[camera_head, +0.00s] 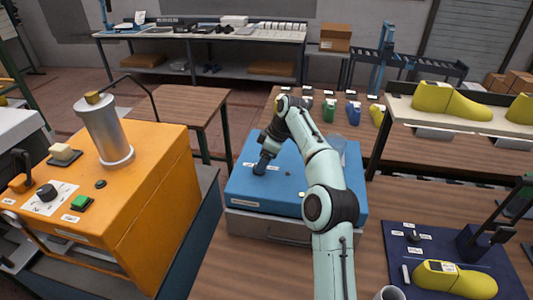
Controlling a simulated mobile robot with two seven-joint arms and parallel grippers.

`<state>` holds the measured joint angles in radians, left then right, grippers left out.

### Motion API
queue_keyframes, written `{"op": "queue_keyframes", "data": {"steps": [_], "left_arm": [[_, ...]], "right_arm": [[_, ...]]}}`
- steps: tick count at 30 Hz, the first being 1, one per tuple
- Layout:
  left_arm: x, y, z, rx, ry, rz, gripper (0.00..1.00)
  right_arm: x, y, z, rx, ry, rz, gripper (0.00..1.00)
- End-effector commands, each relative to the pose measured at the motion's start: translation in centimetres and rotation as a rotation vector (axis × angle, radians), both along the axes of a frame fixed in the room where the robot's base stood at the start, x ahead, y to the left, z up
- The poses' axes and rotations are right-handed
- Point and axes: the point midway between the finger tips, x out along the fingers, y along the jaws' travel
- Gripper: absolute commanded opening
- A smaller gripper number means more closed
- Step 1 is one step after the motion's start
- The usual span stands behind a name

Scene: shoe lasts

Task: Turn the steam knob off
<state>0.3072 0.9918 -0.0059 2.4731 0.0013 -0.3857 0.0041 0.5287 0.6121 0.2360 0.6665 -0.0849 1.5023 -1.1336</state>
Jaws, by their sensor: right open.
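Labels are too small to read, so I cannot tell which knob is the steam knob. My right gripper (261,169) is low over the top of the blue box (262,186), between small white labels. It is open, and its fingers hide what lies right under them. I cannot tell whether it touches a knob there. A black knob (46,193) sits on a white dial plate on the orange machine (150,165) at the left. Another small dark knob (412,236) is among labels on the navy panel (400,262) at the right. My left gripper is out of view.
A silver cylinder (108,130) stands on the orange machine, with a green button (82,202) in front. Yellow shoe lasts lie on the navy panel (452,279) and the right shelf (440,101). Small coloured bottles (354,112) stand behind the blue box. Brown tabletop is bare beside it.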

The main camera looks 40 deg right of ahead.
Motion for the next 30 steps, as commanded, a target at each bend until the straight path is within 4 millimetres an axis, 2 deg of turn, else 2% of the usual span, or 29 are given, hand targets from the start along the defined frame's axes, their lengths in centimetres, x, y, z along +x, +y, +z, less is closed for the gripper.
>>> {"op": "queue_keyframes", "data": {"steps": [4, 12, 30], "left_arm": [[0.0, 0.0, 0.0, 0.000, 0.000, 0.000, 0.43], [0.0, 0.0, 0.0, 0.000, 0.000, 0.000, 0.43], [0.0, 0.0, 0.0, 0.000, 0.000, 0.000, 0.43]], "right_arm": [[-0.7, -0.7, 2.5, -0.002, -0.005, -0.001, 0.68], [-1.2, -1.1, 4.1, -0.001, -0.003, -0.001, 0.68], [-1.5, -1.2, 4.6, -0.001, -0.001, -0.001, 0.68]]}}
